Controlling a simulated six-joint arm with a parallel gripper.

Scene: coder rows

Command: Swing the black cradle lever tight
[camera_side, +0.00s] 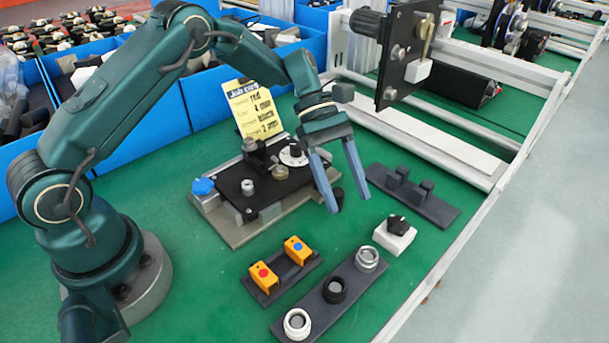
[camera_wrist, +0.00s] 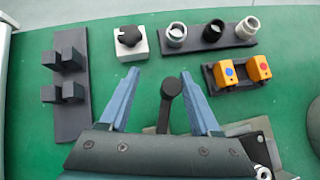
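The black cradle lever (camera_wrist: 171,90) has a rounded end and shows between my fingers in the wrist view. In the side view its dark end (camera_side: 338,193) shows by my fingertips, partly hidden by a finger. The fixture has a black plate (camera_side: 237,188) on a grey base, with a blue knob (camera_side: 203,187) and a white dial (camera_side: 293,154). My gripper (camera_side: 350,202) points down beside the fixture's right end. Its blue fingers (camera_wrist: 160,73) are apart, with green mat visible between them and the lever. I cannot tell the height difference between fingertips and lever.
A yellow job card (camera_side: 254,108) stands behind the fixture. In front are orange blocks (camera_side: 264,277), a dark rack with three rings (camera_side: 350,288) and a white block with a black knob (camera_side: 394,236). A dark post stand (camera_side: 432,207) and metal frame (camera_side: 440,126) lie right.

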